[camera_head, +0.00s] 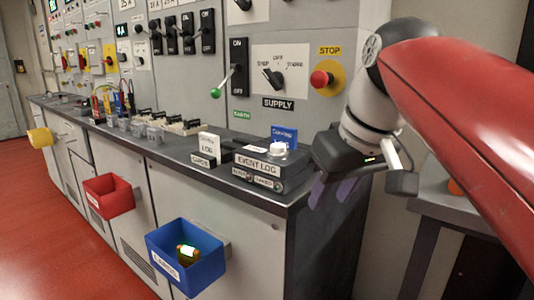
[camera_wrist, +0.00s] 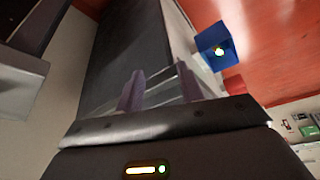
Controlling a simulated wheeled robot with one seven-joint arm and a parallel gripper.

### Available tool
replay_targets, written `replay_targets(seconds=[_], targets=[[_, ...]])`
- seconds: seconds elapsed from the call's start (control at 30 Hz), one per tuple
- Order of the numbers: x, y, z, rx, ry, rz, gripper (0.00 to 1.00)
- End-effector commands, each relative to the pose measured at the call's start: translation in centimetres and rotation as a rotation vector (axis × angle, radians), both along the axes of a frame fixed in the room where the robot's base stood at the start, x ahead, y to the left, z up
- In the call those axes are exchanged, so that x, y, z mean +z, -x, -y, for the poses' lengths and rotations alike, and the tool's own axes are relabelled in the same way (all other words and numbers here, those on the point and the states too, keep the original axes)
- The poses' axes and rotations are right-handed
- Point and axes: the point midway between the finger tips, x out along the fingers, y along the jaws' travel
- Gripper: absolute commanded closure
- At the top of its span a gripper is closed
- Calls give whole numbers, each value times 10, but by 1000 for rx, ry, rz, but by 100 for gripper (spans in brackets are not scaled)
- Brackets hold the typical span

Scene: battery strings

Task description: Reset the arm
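My arm, with a red upper link (camera_head: 465,100) and a white and dark wrist, reaches in from the right in the head view. My gripper (camera_head: 332,192) hangs just off the right end of the dark counter (camera_head: 215,170), pointing down, with its purple-grey fingers apart. In the wrist view my gripper (camera_wrist: 160,85) shows two fingers with a clear gap and nothing between them. Whether the fingers touch the counter's end cannot be told.
An event log box (camera_head: 262,165) and a blue card (camera_head: 284,136) stand near the counter's right end. Blue (camera_head: 205,272), red (camera_head: 108,197) and yellow (camera_head: 41,138) bins hang on the cabinet front. The blue bin holds a glowing item. A red stop button (camera_head: 320,78) is on the wall panel.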

Motion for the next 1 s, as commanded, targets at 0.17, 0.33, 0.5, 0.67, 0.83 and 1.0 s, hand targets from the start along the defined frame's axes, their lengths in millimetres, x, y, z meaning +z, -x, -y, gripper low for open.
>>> replay_targets(seconds=[0.17, 0.33, 0.5, 0.67, 0.83, 1.0], targets=[[-82, 32, 24, -188, 2, 19, 62], [-160, 64, 43, -331, 2, 48, 62], [-214, 87, 54, -410, -2, 68, 62], [-233, 95, 57, -435, -3, 76, 62], [-234, 95, 57, -436, -4, 76, 62], [-234, 95, 57, -435, -4, 75, 62]])
